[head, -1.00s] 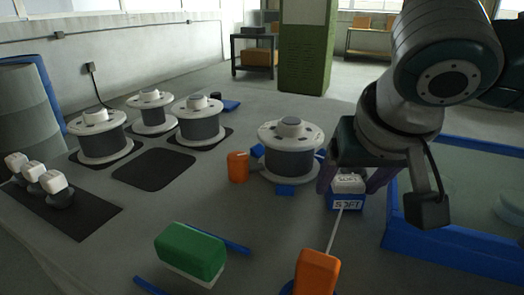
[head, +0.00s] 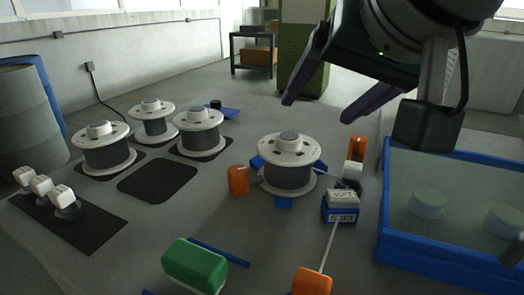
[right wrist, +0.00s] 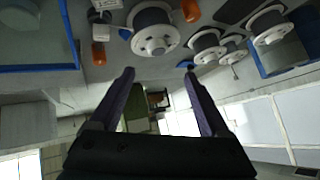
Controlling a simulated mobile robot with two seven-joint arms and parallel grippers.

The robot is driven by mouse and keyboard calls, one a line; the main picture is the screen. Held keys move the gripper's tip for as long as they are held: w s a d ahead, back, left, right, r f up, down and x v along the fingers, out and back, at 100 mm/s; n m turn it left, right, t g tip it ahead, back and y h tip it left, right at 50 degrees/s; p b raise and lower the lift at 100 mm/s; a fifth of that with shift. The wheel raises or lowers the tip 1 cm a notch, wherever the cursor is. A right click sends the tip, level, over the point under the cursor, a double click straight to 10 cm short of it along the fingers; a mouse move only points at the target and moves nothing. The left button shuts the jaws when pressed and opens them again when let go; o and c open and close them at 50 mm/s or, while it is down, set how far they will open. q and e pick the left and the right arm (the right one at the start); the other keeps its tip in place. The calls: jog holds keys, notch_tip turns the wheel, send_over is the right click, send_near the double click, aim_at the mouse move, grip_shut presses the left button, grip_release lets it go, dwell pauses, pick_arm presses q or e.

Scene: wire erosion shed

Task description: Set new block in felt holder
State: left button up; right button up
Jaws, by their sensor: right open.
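A small white block (head: 354,171) shows right of the near spool, with a dark round piece, perhaps a felt holder (head: 351,186), at its foot; I cannot tell how it is seated. Just in front is a blue box (head: 341,207) with a pale top and the label "SOFT". More white blocks (head: 40,184) stand on dark round holders on a black mat (head: 85,232) at the left. My right gripper (head: 317,111) is open and empty, raised above and beyond the near spool; its spread fingers also show in the right wrist view (right wrist: 160,74). My left gripper is out of view.
The near spool (head: 289,172) stands mid-table among blue pieces. Orange pieces (head: 238,180) stand beside it and behind the white block. A green block (head: 193,265) lies in front. A blue-framed tray (head: 385,248) fills the right. Several spools stand at the back left beside an empty black mat (head: 158,181).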

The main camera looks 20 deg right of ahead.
jog(key=w+a+r+t+y, duration=0.2)
jog(key=w+r+t, duration=0.3)
jog(key=r, duration=0.3)
jog(key=w+a+r+t+y, duration=0.1)
jog(key=w+r+t+y, duration=0.1)
jog(key=w+r+t, duration=0.45)
jog(key=s+a+r+n+g+y, duration=0.6)
jog(key=a+r+n+y, duration=0.3)
jog(key=n+y, duration=0.6)
jog(key=n+g+h, duration=0.4)
jog(key=g+h, duration=1)
jog(key=h, duration=0.2)
send_near(343, 194)
jog(key=shift+f, duration=0.4)
notch_tip(343, 194, down, 4)
jog(key=shift+s+r, duration=0.1)
jog(key=shift+r, duration=0.1)
jog(key=f, duration=0.2)
jog(key=a+f, duration=0.1)
jog(key=f, duration=0.3)
jog(key=shift+w+a, duration=0.2)
jog(key=shift+w, duration=0.05)
grip_shut()
